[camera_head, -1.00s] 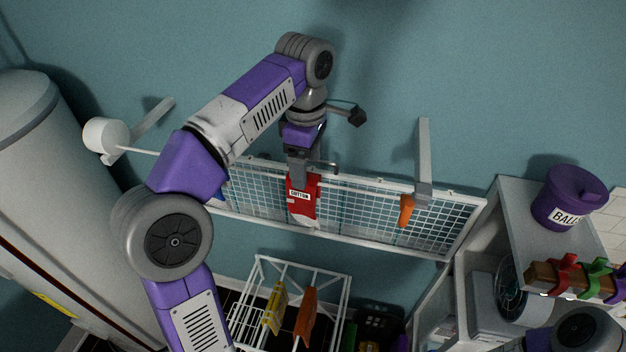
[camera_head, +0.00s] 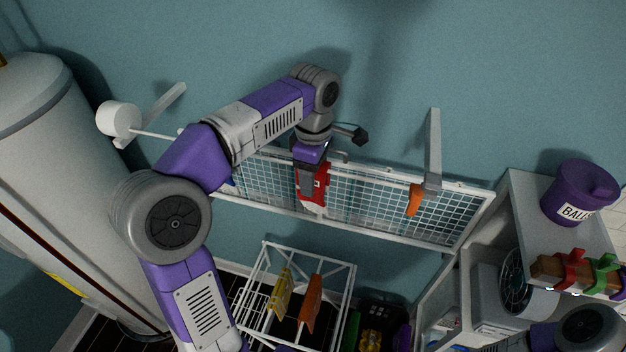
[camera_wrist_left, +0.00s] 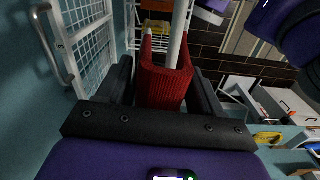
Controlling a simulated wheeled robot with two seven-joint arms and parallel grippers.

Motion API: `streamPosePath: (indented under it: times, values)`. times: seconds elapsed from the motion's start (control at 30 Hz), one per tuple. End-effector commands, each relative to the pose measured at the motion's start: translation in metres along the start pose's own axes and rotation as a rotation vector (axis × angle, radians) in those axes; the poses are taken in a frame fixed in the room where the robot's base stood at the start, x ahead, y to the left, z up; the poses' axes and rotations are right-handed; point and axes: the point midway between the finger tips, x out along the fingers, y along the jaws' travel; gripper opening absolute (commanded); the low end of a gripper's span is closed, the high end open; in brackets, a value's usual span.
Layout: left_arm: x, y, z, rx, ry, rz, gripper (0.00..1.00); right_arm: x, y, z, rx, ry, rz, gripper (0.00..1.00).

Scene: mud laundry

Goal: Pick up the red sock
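The red sock (camera_head: 321,188) hangs on the white rack (camera_head: 375,234) against the wall. In the left wrist view the sock (camera_wrist_left: 165,88) is draped over a white rail, between my two dark fingers. My left gripper (camera_head: 310,178) comes down over the sock from above and hides part of it in the head view. In the left wrist view my left gripper (camera_wrist_left: 162,92) is open, with a finger on each side of the sock and narrow gaps beside the cloth. My right gripper is out of view.
An orange item (camera_head: 414,199) hangs further right on the rack. A lower white rack (camera_head: 262,275) holds a yellow cloth (camera_head: 281,291) and an orange cloth (camera_head: 311,303). A purple bin (camera_head: 577,193) stands on the right shelf. A large white tank (camera_head: 65,150) is at left.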

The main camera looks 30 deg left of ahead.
Motion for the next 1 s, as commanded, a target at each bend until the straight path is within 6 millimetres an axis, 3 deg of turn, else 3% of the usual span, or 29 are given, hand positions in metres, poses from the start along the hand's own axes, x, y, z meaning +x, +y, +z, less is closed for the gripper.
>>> streamPosePath:
  times: [0.03,0.3,0.67,1.0]
  values:
    - [0.000,0.000,0.000,0.000,0.000,0.000,0.58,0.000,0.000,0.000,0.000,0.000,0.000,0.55]
    - [0.000,0.000,0.000,0.000,0.000,0.000,0.20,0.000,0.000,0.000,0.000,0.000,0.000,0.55]
    - [-0.005,0.001,0.000,0.000,0.000,0.002,0.20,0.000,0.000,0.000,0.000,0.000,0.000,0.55]
    - [-0.046,0.001,0.001,0.002,-0.001,0.003,0.20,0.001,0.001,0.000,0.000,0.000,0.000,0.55]
